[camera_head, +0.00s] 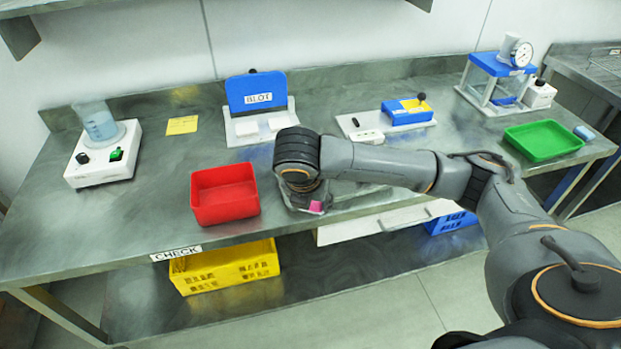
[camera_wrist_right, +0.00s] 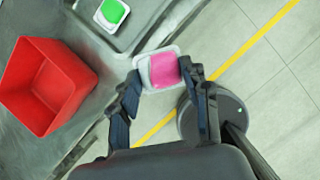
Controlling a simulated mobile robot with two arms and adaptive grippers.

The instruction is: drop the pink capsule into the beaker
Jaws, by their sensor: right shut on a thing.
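My right gripper (camera_head: 306,200) is near the table's front edge, just right of the red bin. In the right wrist view its fingertips (camera_wrist_right: 162,75) are shut on the pink capsule (camera_wrist_right: 165,69), which has a pink face and a white rim. In the head view only a small pink patch (camera_head: 315,206) of it shows below the gripper. The glass beaker (camera_head: 100,125) holds bluish liquid and stands on a white hotplate-like device (camera_head: 105,165) at the far left, well away from the gripper. My left gripper is not in view.
The red bin (camera_head: 224,194) stands between gripper and beaker. A green-topped white item (camera_wrist_right: 112,12) lies on the table in the wrist view. The blue BLOT stand (camera_head: 257,92), a yellow note (camera_head: 182,125) and a green tray (camera_head: 543,141) are around. Table left of the bin is clear.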

